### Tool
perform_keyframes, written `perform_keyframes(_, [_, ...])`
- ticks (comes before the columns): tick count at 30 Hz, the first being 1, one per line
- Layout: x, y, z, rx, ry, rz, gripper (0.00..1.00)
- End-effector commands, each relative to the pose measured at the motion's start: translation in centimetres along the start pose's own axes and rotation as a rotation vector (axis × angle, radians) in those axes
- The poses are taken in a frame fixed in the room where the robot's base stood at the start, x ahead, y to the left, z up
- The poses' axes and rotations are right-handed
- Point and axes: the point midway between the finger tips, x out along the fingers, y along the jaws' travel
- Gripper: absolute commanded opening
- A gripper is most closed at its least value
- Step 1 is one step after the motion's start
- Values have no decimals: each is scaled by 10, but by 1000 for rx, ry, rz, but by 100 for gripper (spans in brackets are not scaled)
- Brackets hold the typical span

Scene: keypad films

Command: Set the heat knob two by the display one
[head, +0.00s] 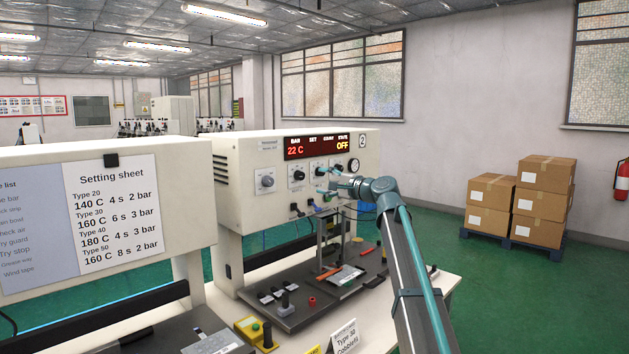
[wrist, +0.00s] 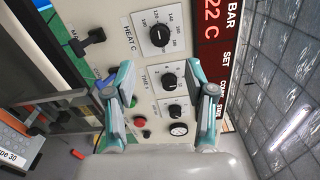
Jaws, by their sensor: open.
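The heat knob (head: 266,181) is a dark knob on a pale dial at the left of the front panel of the machine marked 2. In the wrist view the knob (wrist: 160,36) sits in a white number scale labelled HEAT C; its pointer setting is too small to read surely. The red-lit display (head: 318,146) above reads 22 C and OFF; it also shows in the wrist view (wrist: 212,40). My gripper (head: 322,181) is open and empty before the panel, right of the heat knob. In the wrist view its fingertips (wrist: 161,64) are apart, with the heat knob beyond them.
A setting sheet (head: 112,212) lists Type 30 as 160 C, 6 s, 3 bar. Smaller knobs (wrist: 168,80), a gauge (wrist: 178,129) and a red button (wrist: 140,122) share the panel. Boxes (head: 540,205) stand far right.

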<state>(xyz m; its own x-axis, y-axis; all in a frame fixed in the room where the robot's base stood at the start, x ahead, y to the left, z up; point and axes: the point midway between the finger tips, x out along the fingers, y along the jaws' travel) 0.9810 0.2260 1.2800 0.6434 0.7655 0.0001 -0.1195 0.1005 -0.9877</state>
Motion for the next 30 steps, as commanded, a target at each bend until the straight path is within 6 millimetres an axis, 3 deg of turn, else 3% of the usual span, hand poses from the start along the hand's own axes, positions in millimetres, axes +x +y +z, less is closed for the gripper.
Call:
perform_keyframes(6, [-20,0,0,0,0,0,55])
perform_keyframes(20, [-22,-6,1,0,0,0,55])
perform_keyframes(26, [-22,-46,7,0,0,-1,55])
perform_keyframes(30, [-22,-89,14,0,0,0,55])
